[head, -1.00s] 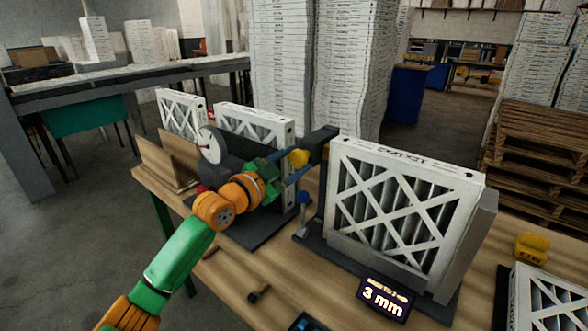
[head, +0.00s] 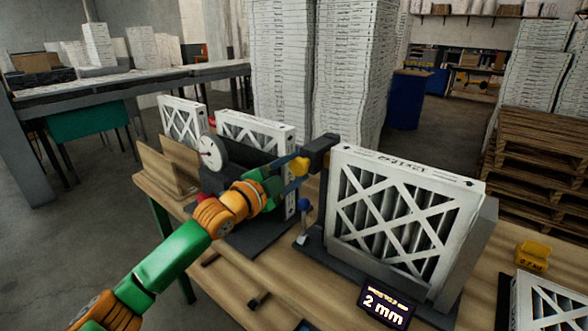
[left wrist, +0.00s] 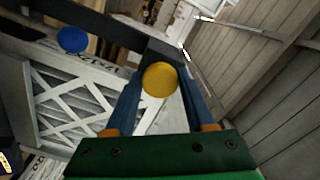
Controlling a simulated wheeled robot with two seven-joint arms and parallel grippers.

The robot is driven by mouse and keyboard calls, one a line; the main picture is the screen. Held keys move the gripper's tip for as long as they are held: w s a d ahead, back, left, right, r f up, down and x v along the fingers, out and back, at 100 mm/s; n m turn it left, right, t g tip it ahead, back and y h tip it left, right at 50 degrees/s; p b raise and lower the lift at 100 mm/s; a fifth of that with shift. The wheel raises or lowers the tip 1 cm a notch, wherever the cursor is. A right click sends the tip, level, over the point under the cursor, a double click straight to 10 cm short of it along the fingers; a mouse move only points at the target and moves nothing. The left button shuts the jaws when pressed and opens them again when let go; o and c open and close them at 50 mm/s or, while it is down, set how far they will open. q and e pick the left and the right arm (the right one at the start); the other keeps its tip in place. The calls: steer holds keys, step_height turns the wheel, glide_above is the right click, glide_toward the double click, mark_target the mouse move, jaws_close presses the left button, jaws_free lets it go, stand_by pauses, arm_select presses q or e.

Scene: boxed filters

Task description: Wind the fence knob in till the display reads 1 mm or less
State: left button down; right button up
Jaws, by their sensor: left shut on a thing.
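The fence knob is a yellow round knob (head: 300,166) on the dark block at the left end of the fixture; it also shows in the left wrist view (left wrist: 159,79). My left gripper (head: 295,172) is at the knob, its blue fingers (left wrist: 157,85) on either side and shut on it. The display (head: 385,306) at the fixture's front reads 2 mm. A white boxed filter (head: 405,215) with a lattice face stands upright in the fixture. My right gripper is not in view.
A blue-topped lever (head: 304,205) stands just below the knob. A dial gauge (head: 212,152) and more filters (head: 255,135) are behind my left arm. A yellow weight (head: 533,254) sits at right.

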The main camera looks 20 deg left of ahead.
arm_select(q)
steer(key=shift+c, duration=1.3)
jaws_free()
steer(key=shift+s+a+f+b, duration=0.1)
steer(key=shift+s+f+b, duration=0.1)
steer(key=shift+s+b, duration=0.15)
steer(key=b+v, duration=0.2)
steer(key=v, duration=0.4)
steer(key=shift+s+r, duration=0.2)
